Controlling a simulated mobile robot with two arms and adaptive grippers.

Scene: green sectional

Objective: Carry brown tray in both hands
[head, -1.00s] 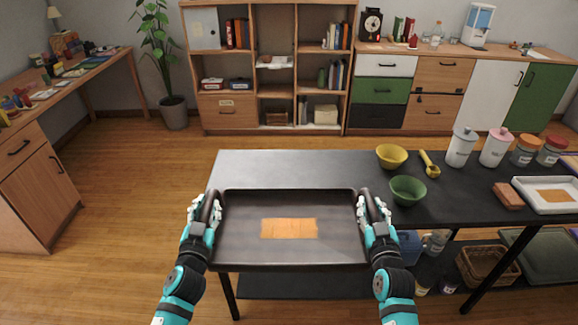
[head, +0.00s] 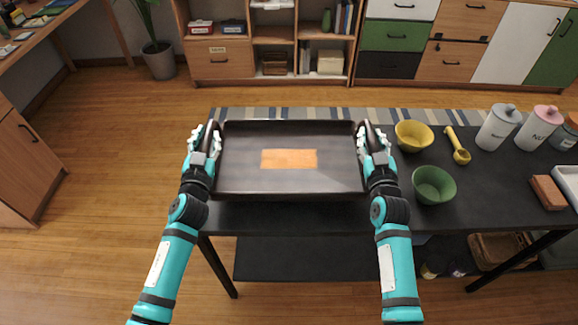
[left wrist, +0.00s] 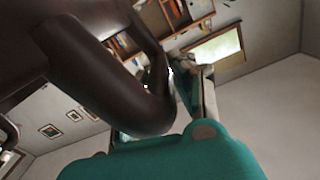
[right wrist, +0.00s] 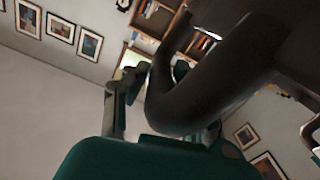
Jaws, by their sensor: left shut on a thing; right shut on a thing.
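The brown tray (head: 240,181) is a dark rectangular tray with raised walls and an orange-brown patch in its middle. In the head view it looks level and overlaps the left part of the black table. My left gripper (head: 208,138) is shut on its left handle, and my right gripper (head: 370,138) is shut on its right handle. The left wrist view shows the curved dark handle (left wrist: 100,75) close up. The right wrist view shows the other handle (right wrist: 215,80). The fingertips are partly hidden by the handles.
The black table (head: 300,217) extends right, with a yellow bowl (head: 413,136), green bowl (head: 433,185), yellow scoop (head: 458,146), white canister (head: 498,127) and brown block (head: 548,192). The wooden floor at left is clear.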

